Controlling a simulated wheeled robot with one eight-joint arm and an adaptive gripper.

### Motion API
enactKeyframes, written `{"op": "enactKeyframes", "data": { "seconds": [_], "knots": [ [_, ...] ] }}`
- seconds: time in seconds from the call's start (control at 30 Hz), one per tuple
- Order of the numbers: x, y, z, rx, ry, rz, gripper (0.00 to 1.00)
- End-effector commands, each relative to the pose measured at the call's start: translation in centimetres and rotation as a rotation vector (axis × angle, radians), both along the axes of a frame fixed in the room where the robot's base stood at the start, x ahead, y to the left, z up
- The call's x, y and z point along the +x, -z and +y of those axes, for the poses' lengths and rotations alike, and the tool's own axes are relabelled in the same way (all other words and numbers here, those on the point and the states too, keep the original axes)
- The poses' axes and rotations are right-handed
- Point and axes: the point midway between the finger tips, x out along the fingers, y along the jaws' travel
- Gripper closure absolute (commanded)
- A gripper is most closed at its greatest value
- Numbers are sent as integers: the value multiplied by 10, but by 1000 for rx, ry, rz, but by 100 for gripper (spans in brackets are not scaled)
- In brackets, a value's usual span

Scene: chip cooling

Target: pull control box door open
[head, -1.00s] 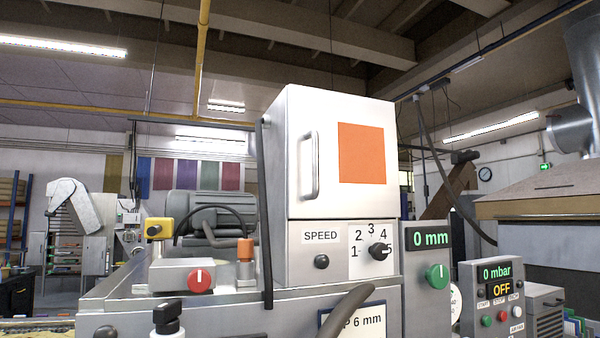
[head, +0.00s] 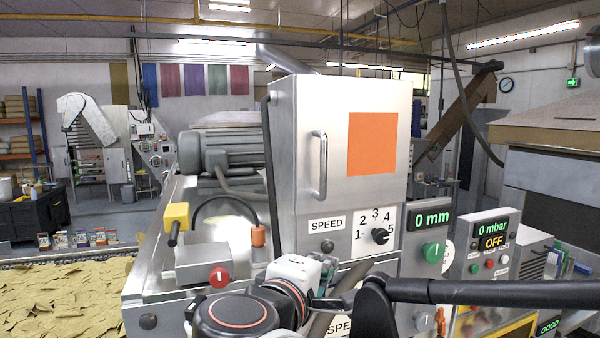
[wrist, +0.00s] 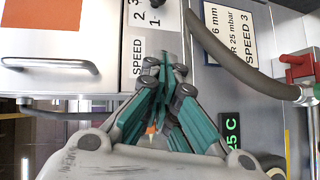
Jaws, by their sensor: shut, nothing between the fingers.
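The control box (head: 285,150) is a pale metal cabinet. Its door (head: 385,110) looks closed and bears an orange square (head: 373,144). A vertical bar handle (head: 320,165) is on the door's left side; it also shows in the wrist view, lying sideways at the left (wrist: 50,64). My gripper (wrist: 164,65) has teal finger pads that meet at the tips, with nothing held. It is below and apart from the handle, near the SPEED label in the wrist view. In the head view my arm crosses low in front of the machine, and the fingertips are hard to make out.
A speed dial (head: 380,236) and a round knob sit below the door. A grey control block with a red knob (head: 219,277) stands at lower left. Display panels (head: 432,218) are at right. A grey hose (wrist: 235,75) runs near my gripper. Space before the door looks clear.

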Motion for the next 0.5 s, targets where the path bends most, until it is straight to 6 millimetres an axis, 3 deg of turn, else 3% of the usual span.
{"op": "enactKeyframes", "data": {
  "seconds": [0.03,0.2,0.33,0.5],
  "knots": [
    [0,-32,17,-35,-24,-34,100],
    [-3,-83,51,-119,-67,-126,100],
    [-4,-96,60,-144,-78,-156,100],
    [7,-97,57,-148,-77,-161,100]
  ]
}}
